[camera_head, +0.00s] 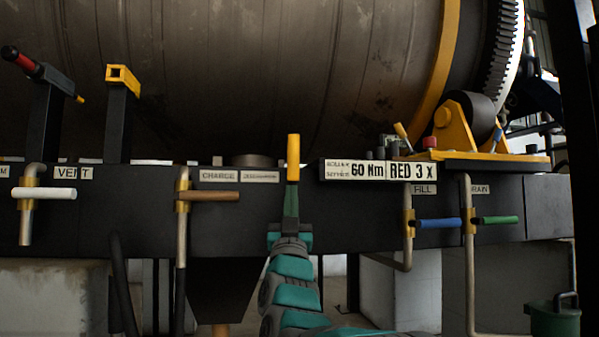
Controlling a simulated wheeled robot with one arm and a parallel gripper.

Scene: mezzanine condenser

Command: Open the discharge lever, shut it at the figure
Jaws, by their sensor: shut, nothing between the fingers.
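A yellow handle (293,157) stands upright at the middle, right of two small plates. One plate reads CHARGE (218,176); the other plate (259,177) is too small to read surely. The yellow handle seems to be a lever's grip, but its pivot is hidden. My gripper (291,190) points up from the bottom centre, its narrow dark green end just below the handle. It looks shut; I cannot tell whether it touches the handle. A white sign (379,170) reads 60 Nm and RED 3 X.
Other levers have white (44,193), brown (208,196), blue (438,223) and green (500,220) handles, all lying level. A large drum (230,70) fills the top. A yellow-topped post (123,78) and a red-gripped lever (22,62) stand left. A green can (555,320) sits lower right.

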